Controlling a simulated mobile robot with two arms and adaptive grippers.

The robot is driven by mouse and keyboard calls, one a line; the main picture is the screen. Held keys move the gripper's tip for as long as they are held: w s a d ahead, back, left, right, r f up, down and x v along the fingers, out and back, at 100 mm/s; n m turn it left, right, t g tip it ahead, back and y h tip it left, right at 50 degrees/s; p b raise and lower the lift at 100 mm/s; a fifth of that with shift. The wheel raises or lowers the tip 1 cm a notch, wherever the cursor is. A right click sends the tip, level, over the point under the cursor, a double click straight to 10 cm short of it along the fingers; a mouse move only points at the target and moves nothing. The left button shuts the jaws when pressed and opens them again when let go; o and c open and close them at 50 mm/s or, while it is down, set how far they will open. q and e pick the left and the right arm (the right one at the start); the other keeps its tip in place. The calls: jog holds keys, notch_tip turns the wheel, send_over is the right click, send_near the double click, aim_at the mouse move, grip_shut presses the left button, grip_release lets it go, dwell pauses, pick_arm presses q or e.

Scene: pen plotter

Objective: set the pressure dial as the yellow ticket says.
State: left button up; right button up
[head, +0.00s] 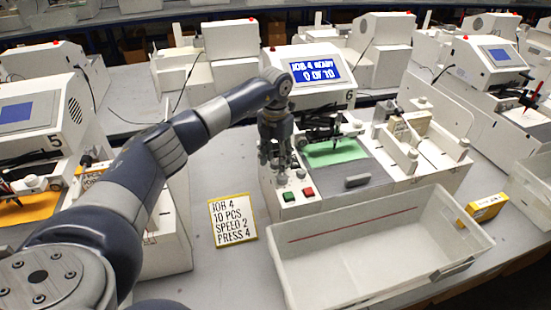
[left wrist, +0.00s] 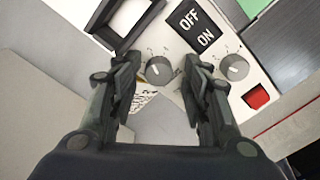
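The yellow-edged ticket (head: 233,222) lies on the table in the head view and reads JOB 4, 10 PCS, SPEED 2, PRESS 4. Plotter 6 (head: 320,205) stands right of it, its screen (head: 316,71) showing JOB 4 READY, 0 OF 10. My left gripper (head: 276,163) points down over the plotter's front left panel. In the left wrist view my left gripper (left wrist: 160,66) is open, with one grey dial (left wrist: 158,71) between its fingertips; contact cannot be told. A second dial (left wrist: 234,68) is right of the fingers. I cannot tell which is the pressure dial. My right gripper is not in view.
An OFF/ON switch (left wrist: 198,27) and a red button (left wrist: 256,97) sit close to the dials. A green button (head: 288,196) is on the front panel. A white bin (head: 380,265) stands in front of the plotter. Plotter 5 (head: 40,120) is at left.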

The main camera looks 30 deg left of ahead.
aim_at(275, 162)
pick_arm(q)
jog(key=shift+a, duration=0.1)
jog(key=shift+r, duration=4)
